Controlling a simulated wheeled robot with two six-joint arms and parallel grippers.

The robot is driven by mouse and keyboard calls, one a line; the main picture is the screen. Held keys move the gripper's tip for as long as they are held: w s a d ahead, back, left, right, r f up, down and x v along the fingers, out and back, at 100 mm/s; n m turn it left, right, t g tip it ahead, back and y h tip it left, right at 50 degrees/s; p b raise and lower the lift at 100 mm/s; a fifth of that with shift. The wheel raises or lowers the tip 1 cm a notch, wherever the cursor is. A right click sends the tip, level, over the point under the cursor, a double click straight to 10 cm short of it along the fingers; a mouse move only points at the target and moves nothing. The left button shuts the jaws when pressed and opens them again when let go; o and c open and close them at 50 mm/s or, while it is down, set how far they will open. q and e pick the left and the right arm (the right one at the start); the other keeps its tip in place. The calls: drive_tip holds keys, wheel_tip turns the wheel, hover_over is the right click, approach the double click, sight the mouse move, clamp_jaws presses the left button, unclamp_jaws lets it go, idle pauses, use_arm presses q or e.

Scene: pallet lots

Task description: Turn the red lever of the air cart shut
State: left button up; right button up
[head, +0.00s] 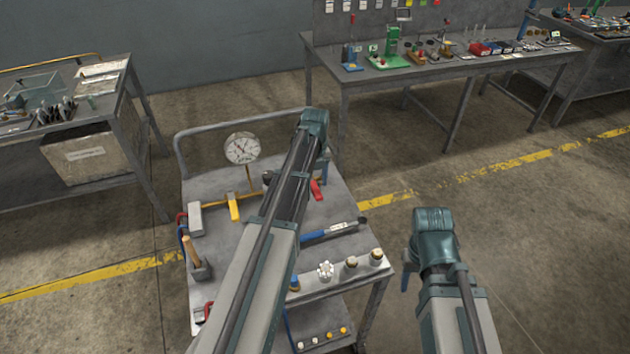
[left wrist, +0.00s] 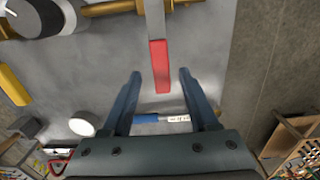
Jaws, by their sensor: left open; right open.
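The air cart (head: 225,270) stands in front of me, with a brass pipe (head: 217,203) and a round gauge (head: 242,148) on its top. The red lever (head: 317,189) is right of my left forearm in the head view. In the left wrist view the red lever (left wrist: 160,62) has a grey stem running up to the brass pipe and lies across the pipe's line. My left gripper (left wrist: 160,78) is open, one finger on each side of the red grip, with gaps visible. My right gripper (head: 407,278) is open and empty, right of the cart.
A yellow lever (head: 233,206) is on the same pipe. A hammer (head: 195,258), a blue-handled tool (head: 332,232) and several small fittings (head: 350,262) lie on the cart. Workbenches (head: 440,75) stand behind and at the left. Floor right of the cart is clear.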

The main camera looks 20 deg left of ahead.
sight(316, 190)
use_arm(q)
wheel_tip(316, 190, up, 12)
drive_tip(key=p, duration=1)
drive_tip(key=shift+f, duration=0.2)
drive_tip(key=s+d+f+n+y+b, duration=0.1)
drive_tip(key=s+d+f+n+b, duration=0.1)
drive_tip(key=s+d+n, duration=2)
drive_tip(key=shift+s+d+f+n, duration=0.25)
drive_tip(key=shift+d+n, duration=0.4)
drive_tip(key=shift+n, duration=0.35)
